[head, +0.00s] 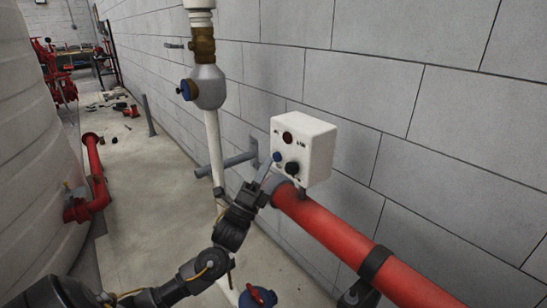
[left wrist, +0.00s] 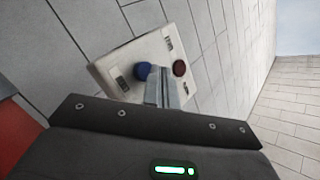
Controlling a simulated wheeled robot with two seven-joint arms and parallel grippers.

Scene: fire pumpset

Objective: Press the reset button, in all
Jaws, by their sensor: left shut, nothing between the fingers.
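A white control box (head: 318,150) sits above the end of a red pipe, beside the block wall. Its face carries a dark red round part (head: 287,137), a blue button (head: 277,157) and a black knob (head: 292,168). The labels are too small to read, so I cannot tell which one is marked reset. My left gripper (head: 268,171) is shut and empty, its tips close below the blue button. In the left wrist view the shut fingers (left wrist: 166,88) overlap the box face between the blue button (left wrist: 143,70) and the dark red part (left wrist: 180,68); contact cannot be told. My right gripper is not in view.
The thick red pipe (head: 345,238) runs to the lower right. A white vertical pipe (head: 213,140) with a grey valve body (head: 208,87) stands left of the box. A large pale tank (head: 35,150) fills the left side. Floor between tank and wall is mostly clear.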

